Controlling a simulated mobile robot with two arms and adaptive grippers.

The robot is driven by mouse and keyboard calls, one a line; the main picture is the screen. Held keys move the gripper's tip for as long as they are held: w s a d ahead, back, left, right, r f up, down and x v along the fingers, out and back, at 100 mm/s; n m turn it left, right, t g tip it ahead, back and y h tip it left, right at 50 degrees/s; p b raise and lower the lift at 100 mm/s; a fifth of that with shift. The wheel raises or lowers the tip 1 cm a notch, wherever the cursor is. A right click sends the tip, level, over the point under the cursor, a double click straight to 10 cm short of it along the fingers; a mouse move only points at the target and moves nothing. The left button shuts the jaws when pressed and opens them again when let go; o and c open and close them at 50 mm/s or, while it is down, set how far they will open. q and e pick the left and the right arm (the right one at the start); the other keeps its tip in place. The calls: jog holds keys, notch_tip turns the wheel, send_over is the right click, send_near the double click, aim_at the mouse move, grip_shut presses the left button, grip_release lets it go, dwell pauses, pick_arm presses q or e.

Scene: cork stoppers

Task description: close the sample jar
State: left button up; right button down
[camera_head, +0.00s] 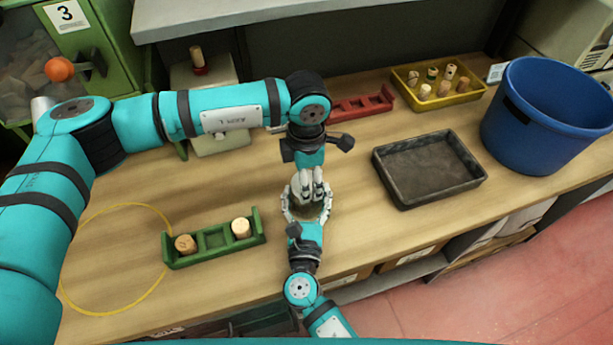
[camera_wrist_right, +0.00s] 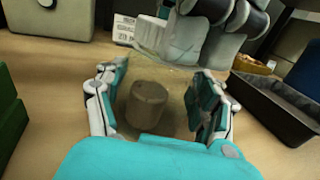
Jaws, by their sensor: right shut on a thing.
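The sample jar (camera_head: 311,212) looks like clear glass, with its top facing up. My right gripper (camera_wrist_right: 157,108) is shut around its sides just above the table. A brown, cork-like cylinder (camera_wrist_right: 147,105) shows through the glass in the right wrist view. My left gripper (camera_head: 312,188) points down right over the jar's mouth. Its fingertips (camera_wrist_right: 190,45) also show at the top of the right wrist view. A pale, see-through piece shows between or beside them. I cannot tell whether it is a lid or part of the fingers. The contact with the jar is unclear.
A green rack (camera_head: 215,238) with two corks stands left of the jar. A dark tray (camera_head: 430,168) and a blue bin (camera_head: 548,115) are to the right. A red rack (camera_head: 362,107) and a yellow tray (camera_head: 440,97) of corks stand behind. A yellow ring (camera_head: 118,207) lies at left.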

pick_arm(q)
jog(key=m, duration=0.4)
jog(key=shift+w+m, duration=0.1)
jog(key=shift+m, duration=0.3)
jog(key=m, duration=0.4)
jog(key=o, duration=1.3)
jog(key=shift+r, duration=0.1)
jog(key=shift+r, duration=2.15)
jog(key=shift+c, duration=0.2)
